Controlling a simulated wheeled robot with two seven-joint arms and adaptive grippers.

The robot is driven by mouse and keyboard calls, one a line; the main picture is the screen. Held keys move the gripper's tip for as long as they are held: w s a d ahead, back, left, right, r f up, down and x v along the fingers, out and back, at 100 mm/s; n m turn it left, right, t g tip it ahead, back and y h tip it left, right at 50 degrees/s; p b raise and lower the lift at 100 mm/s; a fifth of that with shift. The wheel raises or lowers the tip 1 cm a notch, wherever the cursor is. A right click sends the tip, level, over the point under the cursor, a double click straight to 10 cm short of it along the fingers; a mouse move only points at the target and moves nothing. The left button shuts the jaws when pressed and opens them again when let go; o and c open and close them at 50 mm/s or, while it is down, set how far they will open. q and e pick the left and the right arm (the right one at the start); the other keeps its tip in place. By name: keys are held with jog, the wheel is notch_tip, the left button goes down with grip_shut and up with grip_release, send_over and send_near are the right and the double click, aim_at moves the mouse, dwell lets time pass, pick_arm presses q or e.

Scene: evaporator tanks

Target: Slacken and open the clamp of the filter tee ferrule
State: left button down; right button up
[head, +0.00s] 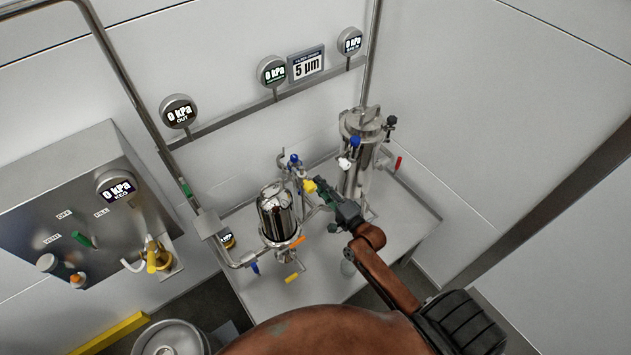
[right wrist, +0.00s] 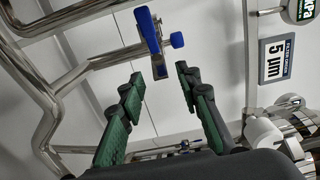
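My right gripper (head: 322,187) reaches in from the lower right, between the shiny domed vessel and the taller steel filter housing (head: 360,160). In the right wrist view its two green-and-black fingers (right wrist: 160,82) are apart with nothing between them. Beyond the fingertips, a blue-handled fitting (right wrist: 150,35) with a blue knob (right wrist: 177,40) sits on a steel pipe, apart from the fingers. In the head view, blue parts (head: 294,158) show on the pipework just left of the gripper. A yellow part (head: 310,185) is close to the fingertips. I cannot tell which fitting is the tee ferrule clamp. My left gripper is out of view.
The domed vessel (head: 277,213) stands close left of my right gripper, with orange and yellow handles below it. A white bench (head: 330,283) carries the equipment. A control box (head: 75,205) hangs at the left. Several gauges and a 5 µm sign (head: 307,67) are behind.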

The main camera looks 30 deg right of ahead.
jog(key=s, duration=0.8)
jog(key=shift+s+d, duration=0.3)
jog(key=shift+d, duration=0.1)
